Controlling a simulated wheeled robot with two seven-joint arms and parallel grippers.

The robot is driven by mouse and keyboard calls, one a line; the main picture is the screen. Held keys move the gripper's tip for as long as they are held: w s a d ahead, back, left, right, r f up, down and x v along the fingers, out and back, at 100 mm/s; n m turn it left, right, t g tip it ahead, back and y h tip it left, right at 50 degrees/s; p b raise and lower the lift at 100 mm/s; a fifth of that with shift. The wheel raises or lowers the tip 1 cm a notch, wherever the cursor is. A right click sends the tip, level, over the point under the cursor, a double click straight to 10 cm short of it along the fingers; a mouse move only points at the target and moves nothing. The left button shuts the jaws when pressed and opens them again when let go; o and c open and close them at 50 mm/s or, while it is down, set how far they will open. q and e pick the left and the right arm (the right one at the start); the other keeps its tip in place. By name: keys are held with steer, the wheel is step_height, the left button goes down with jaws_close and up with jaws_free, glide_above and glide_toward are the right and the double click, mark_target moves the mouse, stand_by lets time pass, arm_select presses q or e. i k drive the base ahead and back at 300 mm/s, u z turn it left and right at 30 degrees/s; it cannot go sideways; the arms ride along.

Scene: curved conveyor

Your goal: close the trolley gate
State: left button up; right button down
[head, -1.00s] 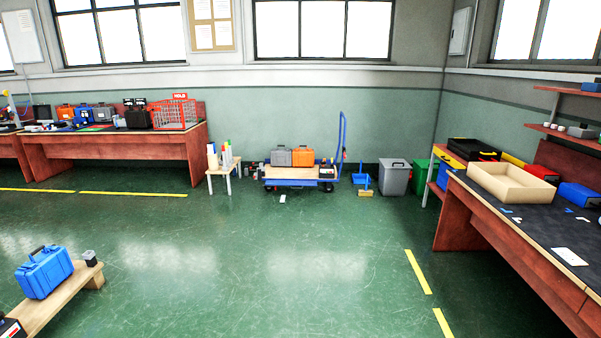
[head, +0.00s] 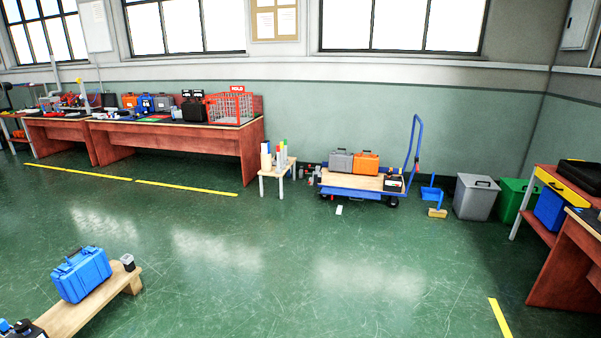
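A blue flatbed trolley (head: 350,193) with a wooden deck stands by the far wall, right of the middle in the head view. Its blue upright handle (head: 413,145) rises at its right end, with a small red part on it. I cannot make out a gate on the trolley at this distance. Neither of my grippers shows in the view.
A small table (head: 277,170) with bottles stands left of the trolley. A blue dustpan (head: 431,193), grey bin (head: 476,197) and green bin (head: 513,200) are to its right. A low wooden bench (head: 90,308) with a blue case is at front left.

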mark_target(373, 195)
steer(key=u, duration=0.2)
steer(key=i, duration=4.9)
steer(key=z, duration=0.55)
steer(key=i, duration=1.35)
steer(key=z, duration=0.15)
